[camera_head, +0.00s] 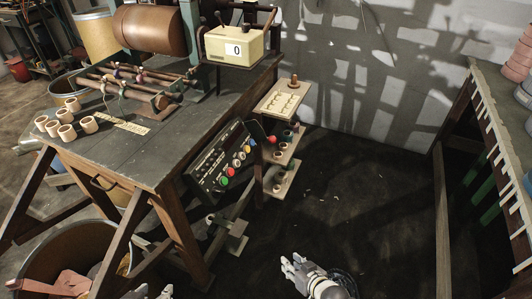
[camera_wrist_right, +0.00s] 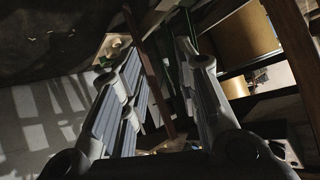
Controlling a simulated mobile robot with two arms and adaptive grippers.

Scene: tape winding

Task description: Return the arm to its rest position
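My right gripper (camera_head: 292,268) is low over the dark floor at the bottom of the head view, to the right of the workbench and clear of it. In the right wrist view its two fingers (camera_wrist_right: 160,62) are spread apart, with nothing held between them. My left gripper (camera_head: 152,293) shows only as two pale tips at the bottom edge of the head view, with a gap between them. The rest of it is out of frame.
The workbench (camera_head: 125,165) carries a winding machine, several tape rolls and a counter (camera_head: 236,47). A button panel (camera_head: 222,160) hangs on its right side, beside a stepped stand (camera_head: 283,100). A second table (camera_head: 490,110) stands at right. Open floor (camera_head: 350,200) lies between. A barrel (camera_head: 60,250) is at lower left.

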